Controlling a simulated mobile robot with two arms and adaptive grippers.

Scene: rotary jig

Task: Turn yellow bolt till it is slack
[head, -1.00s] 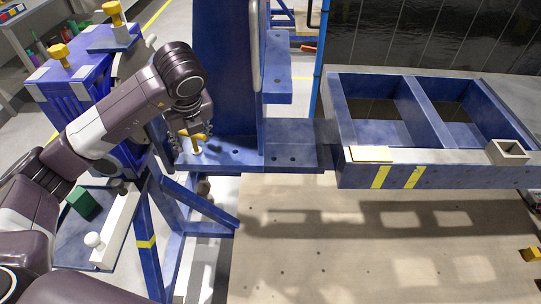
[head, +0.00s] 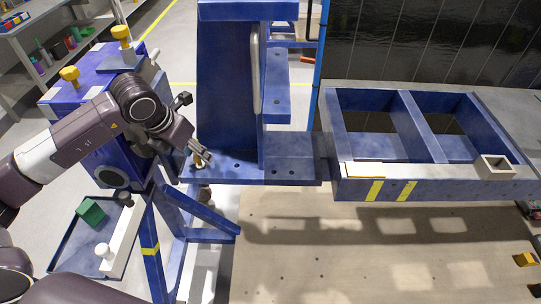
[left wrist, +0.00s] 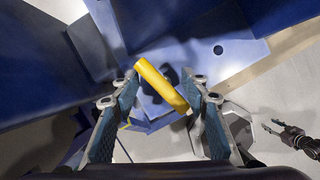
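The yellow bolt (head: 197,161) stands on a blue plate (head: 228,170) of the jig, left of the tall upright, partly hidden by my left gripper (head: 203,153). In the left wrist view the bolt's yellow bar-shaped head (left wrist: 162,86) lies slantwise between the two spread fingers of my left gripper (left wrist: 160,82). Its ends come close to the fingers; I cannot tell whether they touch. A dark gripper, apparently my right gripper (left wrist: 280,128), shows small at the right of that view, its fingers seemingly apart; it is not clear in the head view.
Other yellow bolts stand on the blue block (head: 69,75) at left and at the far right (head: 525,259). A tray (head: 70,240) holds a green block (head: 91,212). The tall blue upright (head: 228,85) bounds the room to the right of my left gripper.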

